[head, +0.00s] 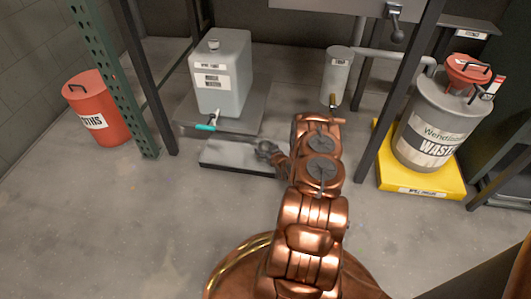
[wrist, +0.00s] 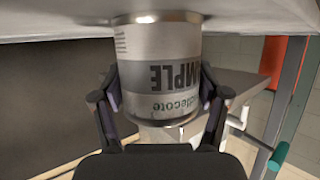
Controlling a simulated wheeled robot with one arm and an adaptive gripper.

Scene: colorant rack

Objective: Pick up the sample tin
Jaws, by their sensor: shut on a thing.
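The sample tin (wrist: 165,45) is a silver cylinder with a grey label band. It fills the middle of the wrist view, where its lettering reads upside down. My gripper (wrist: 160,92) has one finger on each side of the tin and is shut on it. The tin's end at the top of the wrist view is against or very close to a pale grey surface; I cannot tell if they touch. In the head view my gripper (head: 268,152) is small, at a low grey slab (head: 238,157) under the rack, and the tin is hidden there.
A grey jerrycan (head: 222,80) with a teal-handled tap (head: 206,127) stands just behind the slab. A grey cylinder (head: 337,76) hangs to the right. Green (head: 109,75) and dark rack posts flank the space. A waste drum (head: 440,120) on a yellow base and a red bin (head: 97,108) stand farther out.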

